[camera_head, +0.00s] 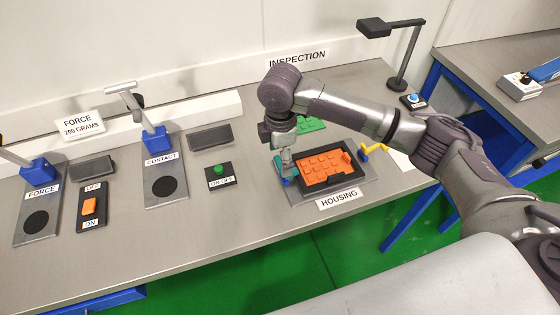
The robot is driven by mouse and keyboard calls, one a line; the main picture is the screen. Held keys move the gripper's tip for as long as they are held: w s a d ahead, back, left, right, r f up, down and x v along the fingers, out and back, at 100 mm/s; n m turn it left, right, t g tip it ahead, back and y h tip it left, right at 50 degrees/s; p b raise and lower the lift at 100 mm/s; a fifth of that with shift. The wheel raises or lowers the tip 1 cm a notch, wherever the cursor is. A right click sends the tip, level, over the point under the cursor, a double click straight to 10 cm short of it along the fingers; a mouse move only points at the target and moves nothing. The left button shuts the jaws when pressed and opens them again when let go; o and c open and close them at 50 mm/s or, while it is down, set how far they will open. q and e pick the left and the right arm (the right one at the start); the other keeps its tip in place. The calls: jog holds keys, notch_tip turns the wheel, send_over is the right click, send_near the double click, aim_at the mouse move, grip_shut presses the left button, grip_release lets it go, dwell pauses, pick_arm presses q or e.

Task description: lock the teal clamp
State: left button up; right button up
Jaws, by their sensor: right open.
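My right arm reaches in from the right, and its gripper (288,172) points down at the left edge of the HOUSING fixture (352,192). The gripper is open. A small teal part, which looks like the teal clamp (278,162), shows just beside the fingers. Most of it is hidden behind the gripper, so its position and any contact cannot be told. An orange housing (327,168) with raised blocks lies in the dark tray of the fixture. A yellow clamp (374,149) stands at the fixture's right side, its handle raised. My left gripper is not in view.
A green part (309,125) lies behind the fixture. To the left are a green button box (219,174), the CONTACT stand (165,180), an orange switch (89,206) and the FORCE stand (38,212). A dark lamp (405,55) stands at back right. The bench front is clear.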

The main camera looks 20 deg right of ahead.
aim_at(280, 163)
jog(key=shift+f, duration=1.65)
jog(key=c, duration=1.2)
jog(key=shift+d+r+y+p, duration=0.35)
jog(key=shift+y+p, duration=0.25)
jog(key=shift+p, duration=0.45)
jog(key=shift+w+d+f+y, duration=0.1)
jog(key=shift+d+f+y, duration=0.2)
jog(key=shift+y, duration=0.4)
jog(key=shift+r, duration=0.1)
jog(key=shift+a, duration=0.1)
jog(key=o, duration=1.2)
